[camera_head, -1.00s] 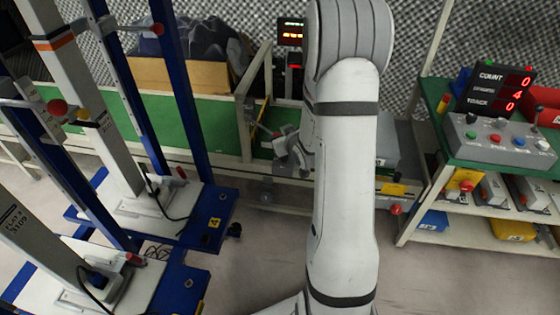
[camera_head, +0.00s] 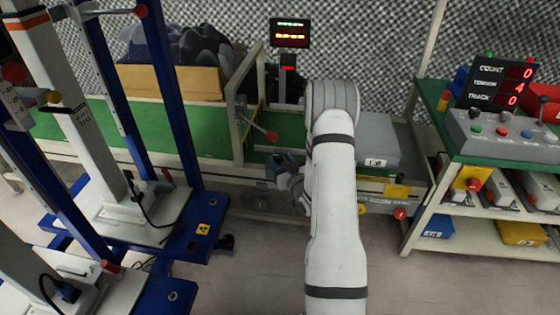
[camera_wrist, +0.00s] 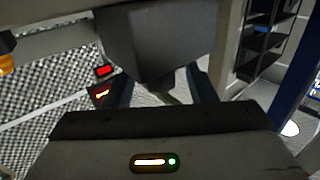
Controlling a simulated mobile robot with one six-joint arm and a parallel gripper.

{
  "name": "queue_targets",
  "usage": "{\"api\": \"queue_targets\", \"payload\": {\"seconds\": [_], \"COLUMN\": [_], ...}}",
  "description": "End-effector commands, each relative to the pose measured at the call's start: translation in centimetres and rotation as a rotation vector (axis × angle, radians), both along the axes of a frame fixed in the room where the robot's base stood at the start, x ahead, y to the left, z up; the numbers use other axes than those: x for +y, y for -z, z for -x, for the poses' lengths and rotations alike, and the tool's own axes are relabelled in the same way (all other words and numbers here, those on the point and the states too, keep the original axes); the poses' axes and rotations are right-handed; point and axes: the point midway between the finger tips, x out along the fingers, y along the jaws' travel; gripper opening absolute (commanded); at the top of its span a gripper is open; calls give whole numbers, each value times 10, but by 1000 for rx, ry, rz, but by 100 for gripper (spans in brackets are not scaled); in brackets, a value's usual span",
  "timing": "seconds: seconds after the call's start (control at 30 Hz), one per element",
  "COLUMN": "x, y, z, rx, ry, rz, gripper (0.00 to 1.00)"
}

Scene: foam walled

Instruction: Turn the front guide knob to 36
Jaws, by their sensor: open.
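A red round knob (camera_head: 400,213) is on the front of the conveyor at right, below a yellow label (camera_head: 396,190). A smaller yellow knob (camera_head: 361,209) is left of it, close to my arm. Another red knob (camera_head: 271,135) ends a lever at the belt's gate. I cannot tell which is the front guide knob, and no scale reading is legible. My gripper (camera_head: 278,168) is open, in front of the conveyor, left of the front knobs and apart from them. In the wrist view its dark fingers (camera_wrist: 165,92) are apart, partly hidden by a grey body.
Blue-framed stands (camera_head: 200,225) fill the left. A green-topped cart (camera_head: 500,150) with a control box and count display (camera_head: 503,82) stands at right. A cardboard bin (camera_head: 170,82) sits behind the green belt. The floor (camera_head: 420,285) between arm and cart is clear.

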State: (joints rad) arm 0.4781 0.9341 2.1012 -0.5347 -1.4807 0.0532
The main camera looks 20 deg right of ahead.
Motion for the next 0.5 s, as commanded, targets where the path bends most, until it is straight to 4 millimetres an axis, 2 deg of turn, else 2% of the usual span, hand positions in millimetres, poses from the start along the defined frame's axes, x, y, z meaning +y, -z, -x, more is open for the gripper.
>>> {"api": "queue_targets", "payload": {"seconds": [0.2, 0.43, 0.5], "x": [1, 0, 0], "y": [0, 0, 0], "z": [-15, -16, -16], "rx": [0, 1, 1], "ry": [1, 2, 2], "rz": [-1, -1, -1], "gripper": [51, 51, 46]}}
